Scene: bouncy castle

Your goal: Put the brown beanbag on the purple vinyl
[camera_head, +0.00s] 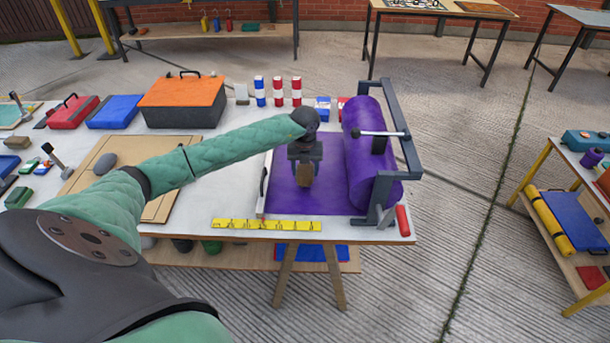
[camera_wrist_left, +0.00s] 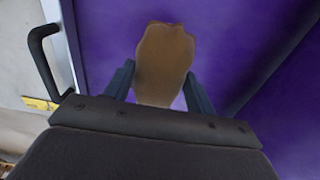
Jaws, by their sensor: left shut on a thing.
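The brown beanbag (camera_head: 304,176) is between the fingers of my left gripper (camera_head: 304,172), which is shut on it, over the purple vinyl (camera_head: 335,198). The left wrist view shows the brown beanbag (camera_wrist_left: 165,62) held between the two fingers of my left gripper (camera_wrist_left: 160,88), with the purple vinyl (camera_wrist_left: 105,40) behind it. I cannot tell whether the beanbag touches the vinyl. The vinyl lies flat on the table and joins a purple roll (camera_head: 368,150) on a grey stand. My right gripper is not in view.
A yellow ruler strip (camera_head: 265,225) lies at the table's front edge. The roll's grey frame (camera_head: 412,155) rises right of the vinyl. An orange toolbox (camera_head: 182,100), striped blocks (camera_head: 278,92) and a wooden board (camera_head: 110,165) stand to the left and behind. A red-handled tool (camera_head: 403,221) lies at the front right corner.

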